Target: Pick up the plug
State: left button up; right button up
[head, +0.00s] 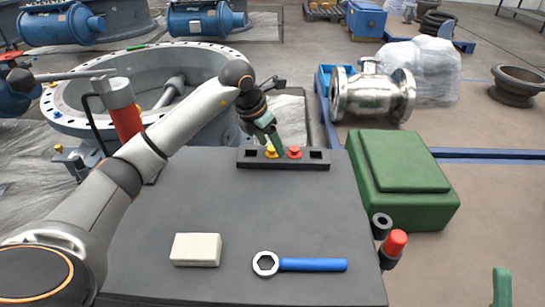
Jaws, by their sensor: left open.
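A black block (225,159) with several sockets lies along the far edge of the dark table. A yellow plug (271,153) and a red plug (294,153) stand side by side in its middle; the outer sockets look empty. The task does not say which plug is meant. My left gripper (275,143) reaches in from the left, pointing down, with its greenish fingers open just above and around the yellow plug's side of the block. Whether a finger touches the yellow plug is too small to tell. My right gripper is not in view.
On the dark table (230,215) lie a pale block (196,249) and a blue-handled ring wrench (312,265). A green case (403,180) stands at the right, with a red-topped cylinder (396,243) nearby. A large valve ring (70,120) stands behind my left arm.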

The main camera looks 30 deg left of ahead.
pick_arm(q)
jog(key=shift+w+f, duration=0.15)
jog(key=shift+f, duration=0.3)
jog(key=shift+r, duration=0.1)
grip_shut()
